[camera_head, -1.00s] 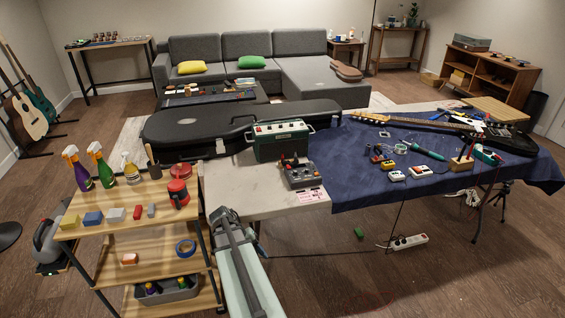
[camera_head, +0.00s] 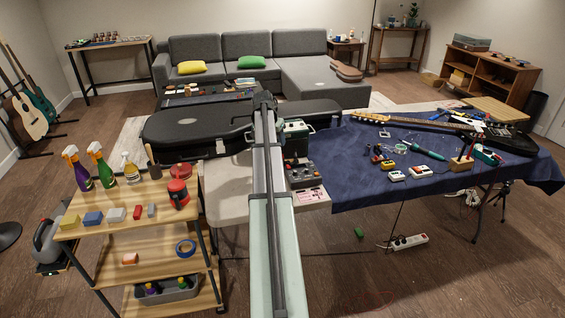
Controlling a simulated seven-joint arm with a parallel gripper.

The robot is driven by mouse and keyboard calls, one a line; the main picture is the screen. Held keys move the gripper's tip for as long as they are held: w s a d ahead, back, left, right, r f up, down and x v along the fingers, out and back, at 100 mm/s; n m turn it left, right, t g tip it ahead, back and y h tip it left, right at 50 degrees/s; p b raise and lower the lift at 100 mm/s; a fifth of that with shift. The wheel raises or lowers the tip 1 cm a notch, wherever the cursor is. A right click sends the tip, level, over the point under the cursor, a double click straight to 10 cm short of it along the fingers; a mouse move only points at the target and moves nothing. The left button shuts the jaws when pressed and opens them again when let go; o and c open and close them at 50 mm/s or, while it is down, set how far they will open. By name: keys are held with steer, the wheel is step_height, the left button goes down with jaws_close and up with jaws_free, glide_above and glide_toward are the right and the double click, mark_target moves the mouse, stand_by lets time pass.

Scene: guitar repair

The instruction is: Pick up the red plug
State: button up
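I cannot pick out the red plug with certainty. Small red-topped parts show on the grey control box (camera_head: 300,175), which my arm partly covers. Several small dark and reddish parts (camera_head: 378,156) lie on the blue cloth, too small to tell apart. My arm rises from the bottom centre, and its far end, with my gripper (camera_head: 264,98), is above the black guitar case and beside the green amplifier (camera_head: 294,130). The fingers are too small and dark to read, and I see nothing held.
The blue cloth (camera_head: 360,190) carries an electric guitar (camera_head: 505,138), small pedals (camera_head: 396,176) and a wooden block with red-handled tools (camera_head: 462,163). A wooden shelf cart (camera_head: 140,205) with bottles stands at left. A white power strip (camera_head: 408,242) lies on the floor.

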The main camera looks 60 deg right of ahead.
steer(key=shift+w+d+x, duration=0.1)
steer(key=shift+w+x, duration=0.1)
steer(key=shift+x, duration=2)
steer(key=shift+w+d+x, duration=0.15)
steer(key=shift+w+x, duration=0.05)
steer(key=shift+x, duration=2)
steer(key=shift+w+d+x, duration=0.1)
steer(key=shift+w+x, duration=0.15)
steer(key=shift+x, duration=1.95)
steer(key=shift+r, duration=0.15)
jaws_close()
